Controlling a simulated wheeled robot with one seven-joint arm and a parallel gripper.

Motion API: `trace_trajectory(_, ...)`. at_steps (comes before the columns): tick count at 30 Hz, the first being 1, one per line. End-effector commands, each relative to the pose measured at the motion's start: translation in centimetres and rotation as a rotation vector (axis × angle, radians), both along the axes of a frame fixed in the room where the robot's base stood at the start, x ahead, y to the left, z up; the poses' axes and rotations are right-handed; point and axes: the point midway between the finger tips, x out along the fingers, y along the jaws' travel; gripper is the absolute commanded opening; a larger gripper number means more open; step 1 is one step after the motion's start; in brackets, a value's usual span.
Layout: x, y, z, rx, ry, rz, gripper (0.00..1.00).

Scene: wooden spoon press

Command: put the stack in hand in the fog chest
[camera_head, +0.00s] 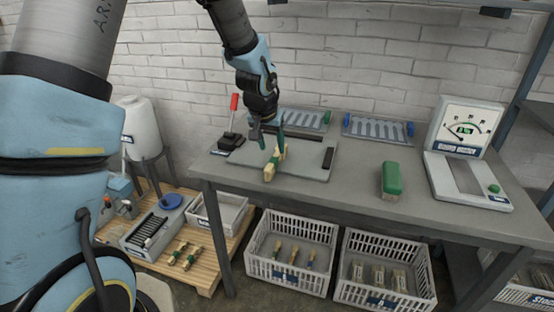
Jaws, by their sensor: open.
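A stack of pale wooden pieces with green bands (269,172) lies near the front left of the bench, at the edge of a grey plate (310,158). My gripper (269,146) points down over its upper end with its two dark green fingers apart. I cannot tell whether the fingers touch the stack. No chest has a label I can read. A low grey box with black slats (150,236) and a blue round part (171,201) stands on the pallet at the lower left; I cannot tell if it is the fog chest.
Similar banded stacks (184,255) lie on the pallet (205,275) beside a grey bin (230,212). Two crates (290,272) stand below the bench (355,200). A red-handled lever (233,118), slotted racks (378,128), a green block (391,179) and a dial scale (465,155) occupy the bench.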

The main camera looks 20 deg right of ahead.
Motion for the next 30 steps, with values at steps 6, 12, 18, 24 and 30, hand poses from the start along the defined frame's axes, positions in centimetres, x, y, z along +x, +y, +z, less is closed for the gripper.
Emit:
trace_trajectory(6, 0.3, -0.4, -1.2, 0.001, 0.001, 0.0, 0.57)
trace_trajectory(12, 0.7, -1.5, -3.4, 0.004, 0.002, -0.001, 0.57)
trace_trajectory(18, 1.3, -2.0, -5.2, 0.001, 0.002, 0.001, 0.57)
trace_trajectory(24, 1.4, -2.1, -5.5, 0.0, 0.0, 0.001, 0.57)
trace_trajectory(30, 1.4, -2.1, -5.5, 0.0, 0.0, 0.001, 0.42)
